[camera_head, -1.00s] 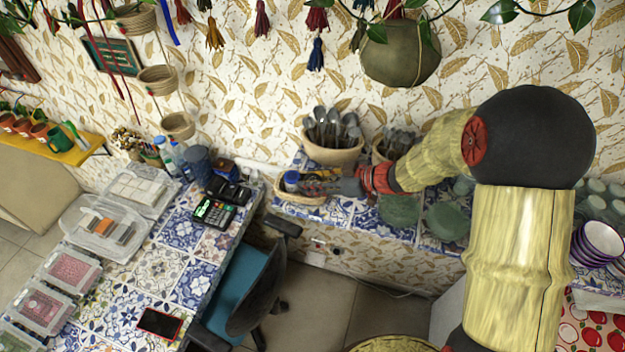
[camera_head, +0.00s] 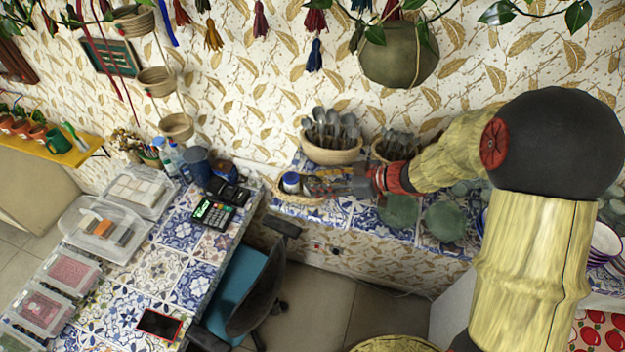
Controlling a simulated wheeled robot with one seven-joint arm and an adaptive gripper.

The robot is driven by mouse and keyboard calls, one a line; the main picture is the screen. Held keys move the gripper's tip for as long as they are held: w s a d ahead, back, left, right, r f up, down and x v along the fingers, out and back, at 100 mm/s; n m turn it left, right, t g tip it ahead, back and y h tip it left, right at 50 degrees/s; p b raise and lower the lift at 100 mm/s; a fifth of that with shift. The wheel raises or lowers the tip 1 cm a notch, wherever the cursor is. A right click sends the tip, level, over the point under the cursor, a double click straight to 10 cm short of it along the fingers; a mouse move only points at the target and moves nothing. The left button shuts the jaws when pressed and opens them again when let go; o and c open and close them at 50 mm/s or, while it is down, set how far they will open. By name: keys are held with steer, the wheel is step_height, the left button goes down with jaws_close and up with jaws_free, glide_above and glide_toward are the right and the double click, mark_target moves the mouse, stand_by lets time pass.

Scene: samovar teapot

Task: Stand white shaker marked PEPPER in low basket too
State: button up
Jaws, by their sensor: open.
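A low wicker basket (camera_head: 276,190) stands on the tiled counter near the wall. A small shaker with a blue top and a pale body (camera_head: 291,182) is upright inside it, at the left part. Its marking is too small to read, and I cannot tell whether a second shaker is in the basket. My gripper (camera_head: 314,184) reaches in from the right, over the right part of the basket. Its fingers are open, pointing left, and appear apart from the blue-topped shaker. The fingers hide part of the basket's inside.
Bowls of spoons (camera_head: 332,148) stand behind the gripper against the wall. Green round dishes (camera_head: 445,221) stand to the right on the counter. A card terminal (camera_head: 213,213) is on the left table. A chair (camera_head: 250,290) stands below the basket.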

steer(key=d+r+m+t+h, duration=0.75)
steer(key=d+r+h, duration=0.45)
steer(key=d+r, duration=0.9)
steer(key=s+m+g+h, duration=0.2)
steer(key=s+m+g, duration=0.2)
steer(key=s, duration=1)
steer(key=s+a+f+g+y, duration=0.1)
steer(key=s+a+f, duration=0.1)
steer(key=s, duration=0.4)
steer(key=s+a+f+m+g+y, duration=0.1)
steer(key=s+a+g+y, duration=0.1)
steer(key=s+a, duration=0.3)
steer(key=shift+s+a+f, duration=0.15)
steer(key=shift+s+f, duration=0.2)
steer(key=shift+s, duration=0.4)
steer(key=shift+f+g, duration=0.1)
steer(key=shift+g, duration=0.15)
